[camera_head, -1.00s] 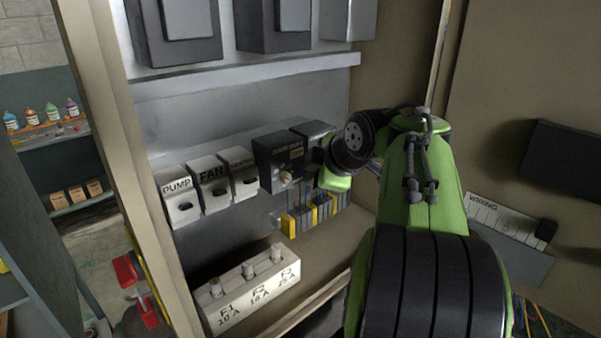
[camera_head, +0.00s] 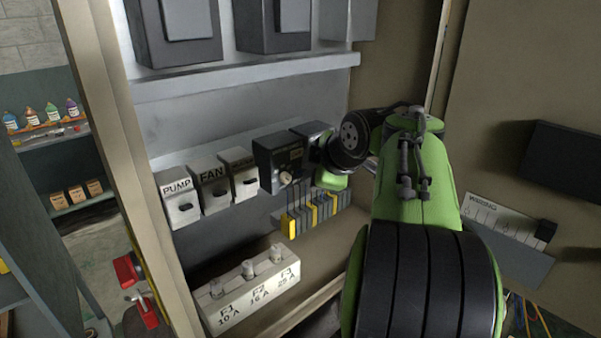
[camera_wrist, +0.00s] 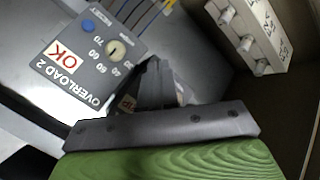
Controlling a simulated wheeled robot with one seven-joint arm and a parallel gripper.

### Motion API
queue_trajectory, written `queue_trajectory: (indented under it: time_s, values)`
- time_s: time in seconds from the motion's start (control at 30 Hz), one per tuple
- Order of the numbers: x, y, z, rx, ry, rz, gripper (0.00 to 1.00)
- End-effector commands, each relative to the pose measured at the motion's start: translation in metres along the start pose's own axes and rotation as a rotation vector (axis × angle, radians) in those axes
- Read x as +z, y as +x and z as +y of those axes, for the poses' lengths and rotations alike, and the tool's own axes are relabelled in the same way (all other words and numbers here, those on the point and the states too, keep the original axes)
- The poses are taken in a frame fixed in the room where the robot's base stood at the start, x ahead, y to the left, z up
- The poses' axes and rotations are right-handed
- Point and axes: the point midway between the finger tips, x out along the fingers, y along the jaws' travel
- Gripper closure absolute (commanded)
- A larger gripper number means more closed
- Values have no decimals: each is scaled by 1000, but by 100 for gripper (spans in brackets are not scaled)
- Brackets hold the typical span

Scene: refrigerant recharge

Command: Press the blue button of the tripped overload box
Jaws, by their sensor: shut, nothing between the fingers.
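In the wrist view a dark grey box marked OVERLOAD 2 (camera_wrist: 85,62) shows a white label with red OK, a round dial and a blue button (camera_wrist: 88,25). In the head view two dark overload boxes stand side by side, a nearer one (camera_head: 279,160) with a dial and another (camera_head: 313,135) partly behind my arm. My gripper (camera_wrist: 156,72) is shut and empty, close beside the OVERLOAD 2 box. No other blue button shows.
Breakers marked PUMP (camera_head: 178,200) and FAN (camera_head: 212,186), and a third (camera_head: 242,175), stand left of the boxes. Wired terminal blocks (camera_head: 315,212) sit below. A white fuse block (camera_head: 250,295) lies on the cabinet floor. The cabinet's side wall is close on the right.

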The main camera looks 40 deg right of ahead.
Motion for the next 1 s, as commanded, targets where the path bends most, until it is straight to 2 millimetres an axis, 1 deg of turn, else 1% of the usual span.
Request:
queue_trajectory:
  time_s: [1.0]
  values:
    - [-5, 6, 4, 0, -1, 1, 100]
